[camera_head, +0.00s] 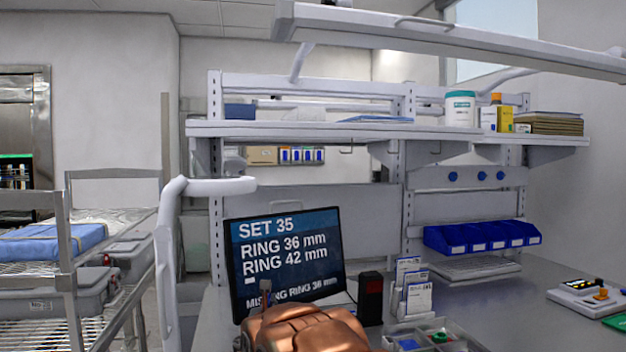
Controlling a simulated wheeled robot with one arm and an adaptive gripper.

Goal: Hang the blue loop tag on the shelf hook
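A copper-coloured part of my arm end, with my gripper (266,297), shows at the bottom centre in front of the monitor. Its fingertips are not clear, so I cannot tell if it is open or shut, or if it holds anything. No blue loop tag can be made out for certain. A small flat blue piece (408,344) lies in a grey tray at the bottom edge, right of my gripper; I cannot tell if it is the tag. The shelf (300,130) runs across above the bench. Small thin fittings hang under it, but I cannot tell which is the hook.
A monitor (285,235) reads "SET 35, RING 36 mm, RING 42 mm". A black box (370,298) and card holders (412,285) stand right of it. Blue bins (480,237) hang behind. A white post (167,270) stands left. The bench (500,290) is clear at middle right.

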